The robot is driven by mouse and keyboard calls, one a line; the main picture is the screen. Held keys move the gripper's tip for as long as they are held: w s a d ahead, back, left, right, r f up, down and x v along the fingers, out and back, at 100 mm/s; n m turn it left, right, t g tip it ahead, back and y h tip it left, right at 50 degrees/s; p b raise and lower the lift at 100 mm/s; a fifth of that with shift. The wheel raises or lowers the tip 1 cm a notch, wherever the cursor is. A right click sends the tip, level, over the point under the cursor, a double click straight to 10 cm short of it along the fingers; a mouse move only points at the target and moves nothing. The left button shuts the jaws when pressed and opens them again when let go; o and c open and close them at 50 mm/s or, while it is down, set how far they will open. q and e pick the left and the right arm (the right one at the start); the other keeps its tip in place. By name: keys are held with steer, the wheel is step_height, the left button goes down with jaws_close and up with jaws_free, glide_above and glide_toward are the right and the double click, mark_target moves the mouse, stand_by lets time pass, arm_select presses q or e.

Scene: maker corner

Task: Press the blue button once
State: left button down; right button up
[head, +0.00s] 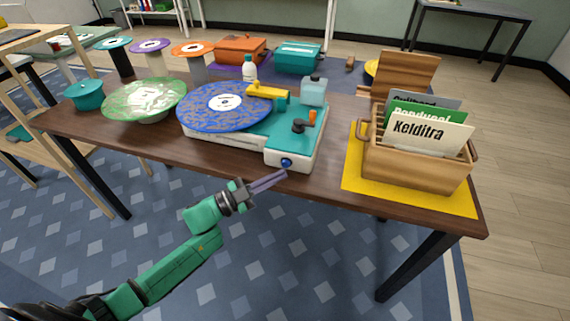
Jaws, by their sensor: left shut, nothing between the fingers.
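The blue button (286,163) is a small round knob on the front face of a white and teal record player (290,146). The player stands at the middle of the brown table, with a blue patterned record (215,118) on it. My left gripper (284,174) is shut and empty. Its fingertips appear just below the blue button at the table's front edge; I cannot tell if they touch anything. My right gripper is not in view.
A wooden crate (412,172) with record sleeves stands on a yellow mat (354,168) to the right. A green patterned record (126,101) and a teal pot (87,97) are to the left. The table's front edge is beside my left gripper.

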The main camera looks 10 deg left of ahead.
arm_select(q)
steer(key=s+p, duration=0.3)
steer(key=s, duration=0.2)
steer(key=shift+a, duration=0.15)
stand_by(0.8)
